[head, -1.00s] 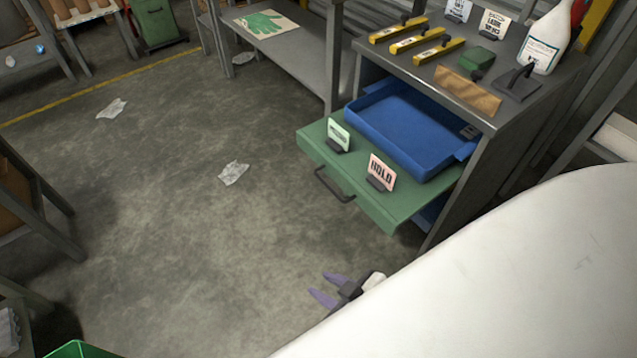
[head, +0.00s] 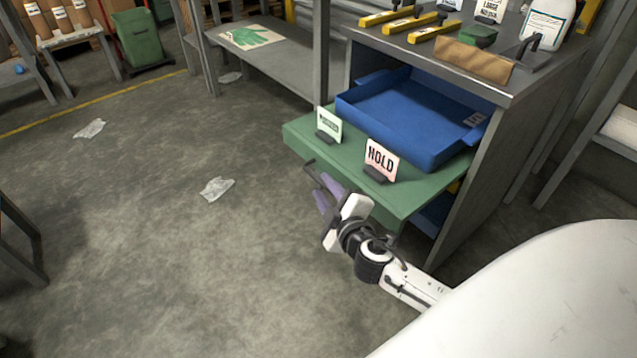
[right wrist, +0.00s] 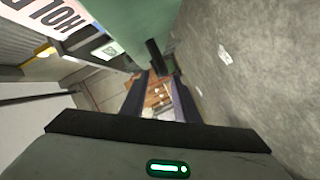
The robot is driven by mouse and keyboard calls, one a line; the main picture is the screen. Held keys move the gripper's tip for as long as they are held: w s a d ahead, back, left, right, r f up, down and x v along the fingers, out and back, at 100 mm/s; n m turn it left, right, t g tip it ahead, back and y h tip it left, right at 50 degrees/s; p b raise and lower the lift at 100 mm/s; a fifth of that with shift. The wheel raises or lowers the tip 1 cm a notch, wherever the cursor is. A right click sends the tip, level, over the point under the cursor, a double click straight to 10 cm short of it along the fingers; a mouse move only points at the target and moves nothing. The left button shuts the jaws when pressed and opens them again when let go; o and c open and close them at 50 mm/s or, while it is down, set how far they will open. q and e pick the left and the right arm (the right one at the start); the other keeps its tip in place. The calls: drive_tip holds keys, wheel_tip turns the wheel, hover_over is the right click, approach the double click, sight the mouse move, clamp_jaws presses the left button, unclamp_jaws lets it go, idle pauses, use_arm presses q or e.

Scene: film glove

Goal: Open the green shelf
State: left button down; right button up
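The green shelf (head: 425,192) stands pulled out of the grey cabinet. It carries a blue tray (head: 405,125) and two sign cards, one reading HOLD (head: 381,159). Its dark handle (head: 311,173) is on the front edge, partly hidden by my right gripper (head: 324,190). In the right wrist view the two fingers (right wrist: 160,92) are apart with nothing between them that I can see held. A dark bar, likely the handle (right wrist: 154,55), shows just beyond the fingertips, and the shelf's green face (right wrist: 128,25) is at upper left. My left gripper is not in view.
The grey cabinet (head: 500,140) has yellow tools, a cardboard piece (head: 470,66) and a white bottle (head: 549,25) on top. A bench (head: 275,60) with a green glove picture stands behind. The floor (head: 170,250) in front is open, with scraps of paper (head: 216,188).

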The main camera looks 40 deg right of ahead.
sight(321, 184)
drive_tip(key=shift+b+x, duration=0.3)
drive_tip(key=shift+x, duration=2.05)
drive_tip(key=shift+c, duration=0.3)
clamp_jaws()
